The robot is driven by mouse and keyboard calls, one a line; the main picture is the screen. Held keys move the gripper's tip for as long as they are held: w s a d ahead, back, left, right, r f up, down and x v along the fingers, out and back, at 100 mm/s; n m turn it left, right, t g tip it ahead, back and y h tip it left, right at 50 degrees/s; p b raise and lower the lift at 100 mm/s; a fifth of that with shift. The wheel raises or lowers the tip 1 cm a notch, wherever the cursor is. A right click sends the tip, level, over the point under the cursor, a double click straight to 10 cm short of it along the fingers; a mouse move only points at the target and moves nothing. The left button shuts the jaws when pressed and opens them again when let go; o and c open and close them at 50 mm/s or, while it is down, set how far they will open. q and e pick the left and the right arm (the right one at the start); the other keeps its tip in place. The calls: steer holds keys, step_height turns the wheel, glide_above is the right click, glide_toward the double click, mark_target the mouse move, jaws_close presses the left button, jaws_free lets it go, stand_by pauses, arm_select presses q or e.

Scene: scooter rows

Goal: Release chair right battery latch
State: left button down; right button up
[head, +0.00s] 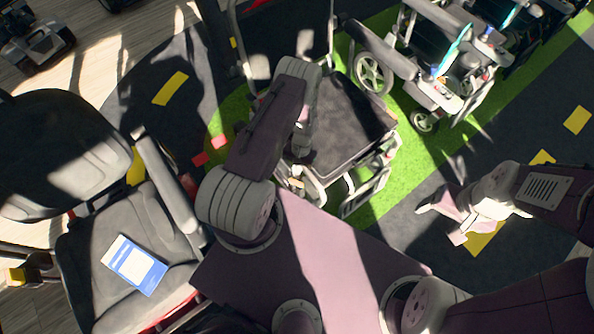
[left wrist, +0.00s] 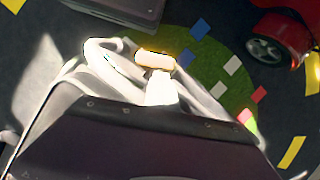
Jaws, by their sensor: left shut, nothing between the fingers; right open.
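A wheelchair with a dark flat seat (head: 345,125) and pale tube frame stands on a green patch ahead of my base. My left arm reaches over its left side. My left gripper (head: 300,152) points down near the seat's near left edge, shut and empty, partly hidden by the arm. The left wrist view shows pale curved tubes (left wrist: 103,68) and a light piece with an orange-edged end (left wrist: 155,62). I cannot make out the right battery latch for certain, nor whether the gripper touches anything. My right gripper (head: 448,222) is open and empty over the dark floor, away from the chair.
A scooter seat (head: 85,240) with a blue and white booklet (head: 134,265) stands close on the left. More wheelchairs (head: 430,60) stand at the upper right. A red vehicle's wheel (left wrist: 268,50) shows in the left wrist view.

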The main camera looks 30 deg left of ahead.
arm_select(q)
steer(key=shift+s+a, duration=0.2)
steer(key=shift+w, duration=0.1)
steer(key=shift+w+d+b, duration=0.4)
steer(key=shift+w+d, duration=0.15)
arm_select(e)
steer(key=shift+f, duration=0.4)
arm_select(q)
steer(key=shift+r, duration=0.1)
steer(key=p+v, duration=0.7)
steer(key=v, duration=0.2)
steer(key=shift+r, duration=0.4)
arm_select(e)
step_height(320, 180, up, 7)
steer(key=w, duration=0.1)
steer(key=shift+w+a, duration=0.2)
steer(key=shift+a, duration=0.1)
arm_select(q)
steer(key=shift+w+a, duration=0.1)
arm_select(e)
steer(key=shift+c, duration=0.3)
